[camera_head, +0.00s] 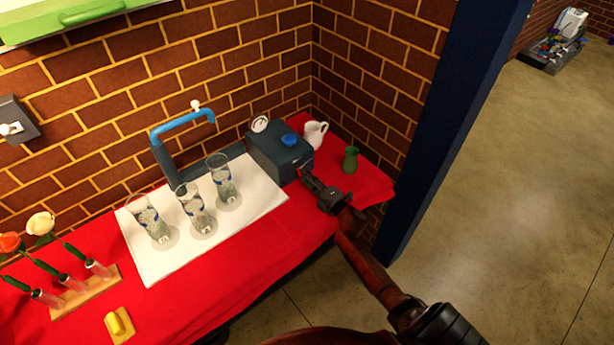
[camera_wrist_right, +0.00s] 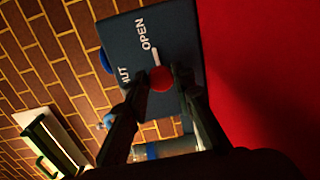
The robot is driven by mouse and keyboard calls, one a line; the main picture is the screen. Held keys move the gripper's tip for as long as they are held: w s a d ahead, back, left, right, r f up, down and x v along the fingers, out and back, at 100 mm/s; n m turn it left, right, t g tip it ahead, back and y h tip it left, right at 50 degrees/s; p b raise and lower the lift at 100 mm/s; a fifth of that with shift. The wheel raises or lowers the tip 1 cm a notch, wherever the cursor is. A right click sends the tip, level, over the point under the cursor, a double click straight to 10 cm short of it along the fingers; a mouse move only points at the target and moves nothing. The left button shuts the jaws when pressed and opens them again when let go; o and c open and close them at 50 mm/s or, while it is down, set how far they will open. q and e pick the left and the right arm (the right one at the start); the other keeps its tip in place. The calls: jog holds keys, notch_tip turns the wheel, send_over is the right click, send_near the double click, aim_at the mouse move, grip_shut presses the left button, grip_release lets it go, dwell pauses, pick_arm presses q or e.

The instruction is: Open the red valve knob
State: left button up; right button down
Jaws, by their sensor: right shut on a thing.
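The red valve knob (camera_wrist_right: 161,79) sits on the face of a dark blue-grey box (camera_wrist_right: 178,28), with white OPEN and SHUT lettering beside it. A white pointer mark by the knob points toward OPEN. My right gripper (camera_wrist_right: 162,82) has its two fingers on either side of the knob, shut on it. In the head view my right gripper (camera_head: 308,176) reaches the front of the box (camera_head: 268,155) and hides the knob. The box carries a blue cap and a round gauge (camera_head: 260,124). My left gripper is not in view.
Several clear vases, one of them here (camera_head: 222,180), stand on a white mat (camera_head: 160,268) left of the box. A white pitcher (camera_head: 315,133) and green vase (camera_head: 350,160) stand to its right. A blue faucet (camera_head: 182,123) rises behind. A blue post (camera_head: 440,120) stands right of the table.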

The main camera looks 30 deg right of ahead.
jog(key=shift+f+m, duration=0.1)
jog(key=shift+m, duration=0.2)
jog(key=c, duration=1.7)
grip_release()
jog(key=shift+o, duration=0.2)
jog(key=s, duration=0.8)
jog(key=s+d, duration=0.1)
jog(key=s, duration=0.3)
